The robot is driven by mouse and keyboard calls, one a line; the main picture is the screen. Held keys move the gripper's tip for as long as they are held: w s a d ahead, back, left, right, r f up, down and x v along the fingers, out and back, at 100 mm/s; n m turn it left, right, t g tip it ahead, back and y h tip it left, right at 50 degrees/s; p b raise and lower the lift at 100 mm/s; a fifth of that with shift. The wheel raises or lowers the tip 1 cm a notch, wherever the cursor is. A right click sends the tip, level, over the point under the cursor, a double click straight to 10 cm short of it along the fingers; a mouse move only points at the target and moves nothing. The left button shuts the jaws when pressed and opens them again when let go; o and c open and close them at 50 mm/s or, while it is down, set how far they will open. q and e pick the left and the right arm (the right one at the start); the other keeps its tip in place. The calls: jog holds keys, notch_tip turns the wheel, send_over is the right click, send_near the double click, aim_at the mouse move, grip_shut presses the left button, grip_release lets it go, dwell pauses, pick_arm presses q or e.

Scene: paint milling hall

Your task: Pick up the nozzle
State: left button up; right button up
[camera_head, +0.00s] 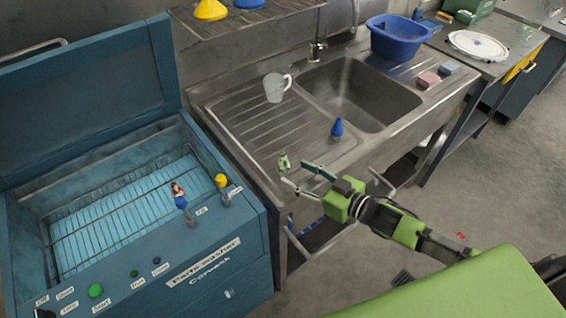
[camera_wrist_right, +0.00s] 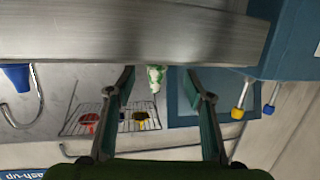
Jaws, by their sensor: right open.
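A small green-and-white piece, which looks like the nozzle (camera_head: 283,161), stands on the steel drainboard (camera_head: 235,117) near its front edge. In the wrist view the nozzle (camera_wrist_right: 156,77) appears upside down, with its narrow tip pointing down in the picture. My right gripper (camera_head: 295,173) is open and empty, with its fingers pointing at the nozzle. In the wrist view the nozzle lies between the two fingertips in the picture, with gaps on both sides. I cannot tell whether it is past the tips. My left gripper is not in view.
A blue cone (camera_head: 337,128) and a clear jug (camera_head: 275,87) stand on the drainboard. The sink basin (camera_head: 364,95) and blue tub (camera_head: 397,39) are to the right. The blue parts washer (camera_head: 229,251) stands at the left. A wire rack (camera_head: 266,15) holds funnels above.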

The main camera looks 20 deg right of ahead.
aim_at(287, 166)
jog(key=shift+w+a, duration=0.3)
jog(key=shift+w, duration=0.15)
jog(key=shift+w+a+f, duration=0.1)
jog(key=shift+w+a, duration=0.05)
jog(key=shift+w, duration=0.1)
jog(key=shift+w+p, duration=0.25)
jog(key=shift+p, duration=0.05)
jog(key=p+x, duration=0.1)
jog(key=x, duration=0.3)
jog(key=shift+w, duration=0.35)
jog(key=shift+s, duration=0.1)
jog(key=shift+c, duration=1.1)
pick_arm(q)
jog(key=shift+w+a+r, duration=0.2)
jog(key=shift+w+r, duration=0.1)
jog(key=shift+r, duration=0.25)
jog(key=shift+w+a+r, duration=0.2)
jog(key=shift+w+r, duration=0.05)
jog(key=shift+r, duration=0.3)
pick_arm(e)
jog(key=c, duration=1)
